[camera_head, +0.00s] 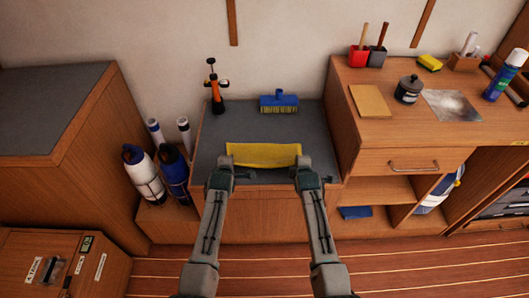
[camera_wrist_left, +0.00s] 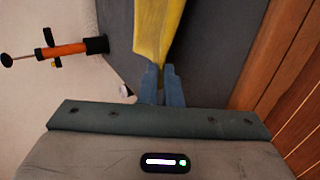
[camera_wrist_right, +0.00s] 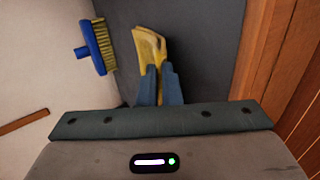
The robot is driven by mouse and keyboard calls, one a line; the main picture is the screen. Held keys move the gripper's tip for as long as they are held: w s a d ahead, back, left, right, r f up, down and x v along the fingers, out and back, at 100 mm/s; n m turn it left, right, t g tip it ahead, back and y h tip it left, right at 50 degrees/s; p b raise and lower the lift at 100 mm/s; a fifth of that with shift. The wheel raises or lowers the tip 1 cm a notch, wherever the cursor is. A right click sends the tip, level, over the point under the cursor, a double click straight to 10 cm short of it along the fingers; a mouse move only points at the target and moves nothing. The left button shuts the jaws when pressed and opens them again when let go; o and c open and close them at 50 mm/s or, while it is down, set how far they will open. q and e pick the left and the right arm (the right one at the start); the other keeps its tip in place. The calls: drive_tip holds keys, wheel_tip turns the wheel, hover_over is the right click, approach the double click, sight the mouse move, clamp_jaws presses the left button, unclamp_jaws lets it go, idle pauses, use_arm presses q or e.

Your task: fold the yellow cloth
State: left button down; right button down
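The yellow cloth (camera_head: 263,155) is a wide, short strip above the grey top of the low bench, stretched between my two grippers. My left gripper (camera_head: 228,173) is at its near left corner. In the left wrist view the cloth (camera_wrist_left: 155,32) narrows down between the fingertips (camera_wrist_left: 160,68), which are close together on it. My right gripper (camera_head: 299,171) is at the near right corner. In the right wrist view the cloth (camera_wrist_right: 150,46) runs in between the nearly closed fingertips (camera_wrist_right: 158,68). I cannot tell how much of the cloth touches the bench.
An orange-and-black pump (camera_head: 216,88) and a blue brush (camera_head: 279,102) stand at the back of the bench top (camera_head: 318,125). A higher wooden counter (camera_head: 440,135) with cans and a sponge rises on the right. Fenders (camera_head: 146,174) stand left of the bench.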

use_arm(q)
drive_tip(key=c, duration=1.3)
unclamp_jaws()
use_arm(e)
drive_tip(key=c, duration=1.3)
unclamp_jaws()
